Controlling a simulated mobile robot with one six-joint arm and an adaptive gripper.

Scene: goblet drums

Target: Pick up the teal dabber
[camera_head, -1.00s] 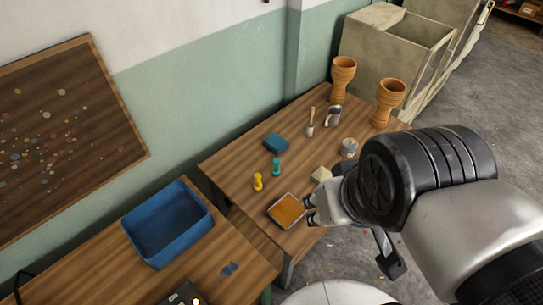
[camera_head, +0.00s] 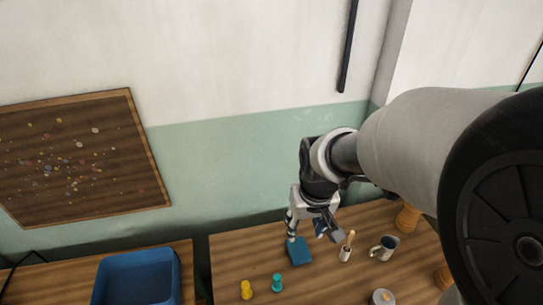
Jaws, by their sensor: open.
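The teal dabber (camera_head: 277,283) stands upright on the wooden table (camera_head: 228,262), near the bottom of the view, just right of a yellow dabber (camera_head: 246,290). My gripper (camera_head: 306,237) is open, pointing down with its fingertips at or above a blue block (camera_head: 300,254). The gripper is above and to the right of the teal dabber in the picture, apart from it. I cannot tell whether the fingers touch the blue block. Nothing hides the teal dabber.
A cup with a brush (camera_head: 346,249) and a metal mug (camera_head: 383,248) stand to the right. A round pot (camera_head: 382,297) is at the bottom, and goblet drums (camera_head: 407,217) stand at the right. A blue bin (camera_head: 137,278) is at the left. The wall rises behind the table.

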